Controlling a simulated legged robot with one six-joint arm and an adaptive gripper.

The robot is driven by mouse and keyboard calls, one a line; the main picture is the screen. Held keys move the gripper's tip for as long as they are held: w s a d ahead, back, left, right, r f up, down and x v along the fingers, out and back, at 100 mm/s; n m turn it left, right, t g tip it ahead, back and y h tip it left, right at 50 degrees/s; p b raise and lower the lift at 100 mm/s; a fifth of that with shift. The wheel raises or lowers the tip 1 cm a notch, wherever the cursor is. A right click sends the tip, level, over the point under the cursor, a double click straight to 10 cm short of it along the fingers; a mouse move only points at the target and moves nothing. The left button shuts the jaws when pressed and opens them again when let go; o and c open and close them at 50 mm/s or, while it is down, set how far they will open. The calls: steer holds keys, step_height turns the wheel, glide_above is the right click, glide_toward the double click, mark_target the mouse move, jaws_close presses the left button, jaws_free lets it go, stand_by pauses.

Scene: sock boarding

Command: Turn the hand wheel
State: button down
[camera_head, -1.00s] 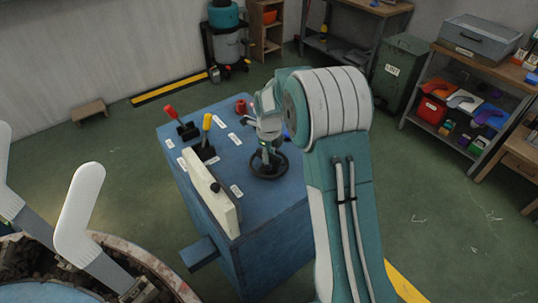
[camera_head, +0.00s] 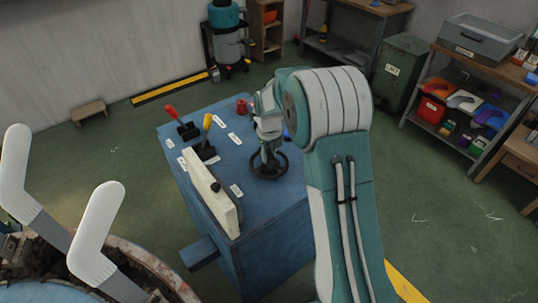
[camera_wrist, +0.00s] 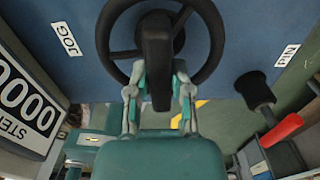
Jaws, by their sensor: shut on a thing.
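The hand wheel (camera_head: 284,171) is a dark ring with spokes on top of the blue console (camera_head: 262,250). In the wrist view the hand wheel (camera_wrist: 205,62) fills the top middle, with a dark knob or handle standing toward the camera. My gripper (camera_head: 268,150) reaches down over the wheel in the head view. In the wrist view the fingers of my gripper (camera_wrist: 159,85) are closed around the dark handle, one on each side. The wheel's far rim is cut off by the top edge there.
The console also carries a red lever (camera_head: 171,112), a yellow lever (camera_head: 207,122), a red knob (camera_head: 241,106) and a cream counter box (camera_head: 208,190). White sock forms (camera_head: 96,225) stand on the round machine (camera_head: 150,262) at left.

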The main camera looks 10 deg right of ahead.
mark_target(268, 153)
steer(key=shift+w, duration=0.1)
steer(key=c, duration=0.5)
jaws_free()
steer(key=shift+a, duration=0.1)
step_height(268, 153, up, 12)
steer(key=shift+f, duration=0.1)
